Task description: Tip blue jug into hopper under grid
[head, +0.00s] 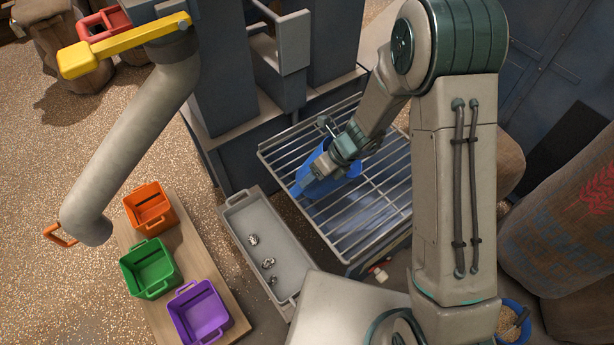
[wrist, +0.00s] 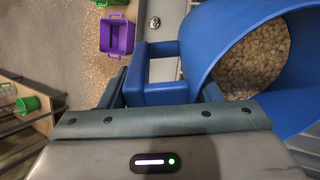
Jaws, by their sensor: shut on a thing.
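The blue jug (head: 318,186) is over the slatted grid (head: 375,208) of the hopper in the head view, partly hidden by my gripper (head: 318,168). In the wrist view the jug (wrist: 222,38) fills the upper right, with pale grain (wrist: 250,65) inside. My gripper is shut on its square handle (wrist: 165,93). The jug looks tilted in the wrist view, but its true angle and its height above the bars are hard to tell. No grain shows on the bars.
A grey tray (head: 238,213) with several small metal pieces stands left of the grid. Orange (head: 150,209), green (head: 151,270) and purple (head: 203,317) bins stand on a board. A spout with a yellow lever (head: 125,45) hangs at left. Sacks (head: 560,235) stand right.

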